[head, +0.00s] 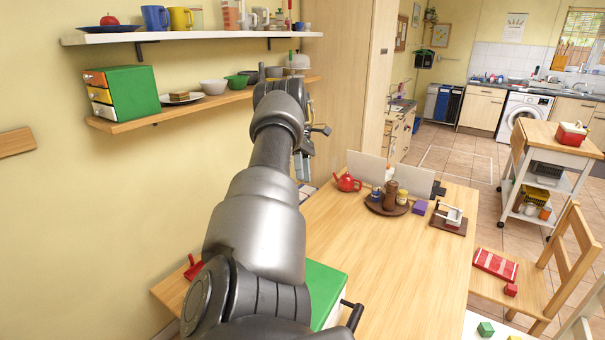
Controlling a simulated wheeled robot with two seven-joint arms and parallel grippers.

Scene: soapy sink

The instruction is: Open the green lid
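A green lid (326,284) lies flat on top of a box at the near left part of the wooden table. My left arm crosses in front of it and hides much of the box. A dark bar-like handle (352,312) shows at its right side. The lid looks closed. My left gripper (303,168) hangs with its fingers down, well beyond the lid, near the far left end of the table. Its fingers are small and partly overlapped, so I cannot tell whether they are open or shut. My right gripper is not in view.
The wooden table (400,270) is clear right of the box. A red teapot (347,182) and a brown tray (386,207) with jars stand at its far end. Two wall shelves (190,106) are left of my arm. A chair (530,275) stands at the right.

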